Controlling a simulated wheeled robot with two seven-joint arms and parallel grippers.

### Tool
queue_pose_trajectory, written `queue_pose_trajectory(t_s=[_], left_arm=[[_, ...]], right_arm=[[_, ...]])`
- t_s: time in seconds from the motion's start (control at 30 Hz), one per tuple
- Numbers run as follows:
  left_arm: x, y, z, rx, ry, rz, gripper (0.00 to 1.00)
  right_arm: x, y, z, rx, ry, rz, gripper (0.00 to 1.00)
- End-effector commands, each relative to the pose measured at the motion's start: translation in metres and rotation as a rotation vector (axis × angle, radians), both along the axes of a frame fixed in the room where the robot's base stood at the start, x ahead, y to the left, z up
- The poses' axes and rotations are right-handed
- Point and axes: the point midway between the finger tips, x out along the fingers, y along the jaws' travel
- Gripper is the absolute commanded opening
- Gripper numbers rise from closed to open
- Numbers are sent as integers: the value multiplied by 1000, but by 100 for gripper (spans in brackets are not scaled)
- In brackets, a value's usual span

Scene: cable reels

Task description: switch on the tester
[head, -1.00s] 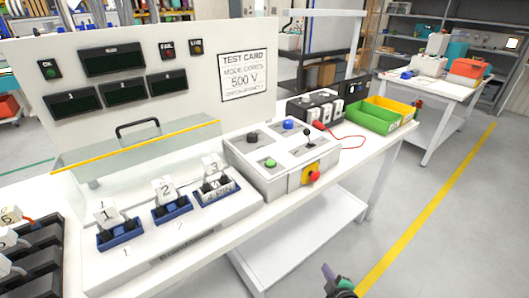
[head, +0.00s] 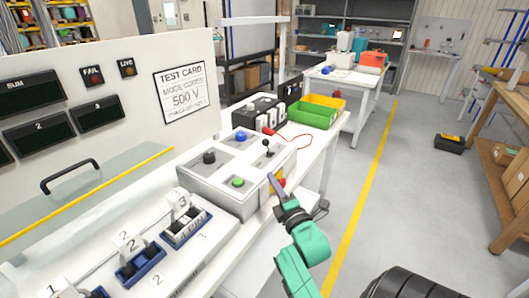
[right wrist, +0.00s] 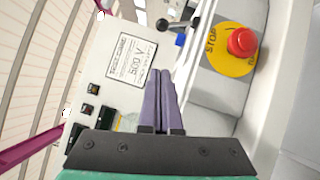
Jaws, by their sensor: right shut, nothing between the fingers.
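The tester is a bench with a white upright panel (head: 130,45) of dark displays and a grey control box (head: 222,196). The box top carries a black knob (head: 209,157), a blue button (head: 241,136), a green button (head: 238,182) and a black-balled lever (head: 266,148). A red stop button on a yellow plate is on the box's front right, partly hidden by my gripper in the head view; it shows clearly in the right wrist view (right wrist: 241,42). My right gripper (head: 273,180) is shut and empty, its purple fingers close to the box's front edge. My left gripper is out of view.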

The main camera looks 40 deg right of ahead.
Motion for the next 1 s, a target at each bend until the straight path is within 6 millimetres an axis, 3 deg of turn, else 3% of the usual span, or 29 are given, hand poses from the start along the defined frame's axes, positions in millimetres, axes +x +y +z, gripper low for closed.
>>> queue_pose_trajectory(t_s=[0.43,0.63,1.0], left_arm=[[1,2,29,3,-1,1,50],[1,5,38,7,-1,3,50],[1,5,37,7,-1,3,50]], right_arm=[[88,-30,19,-2,0,0,0],[100,-55,22,-1,1,1,0],[102,-59,21,1,1,0,0]])
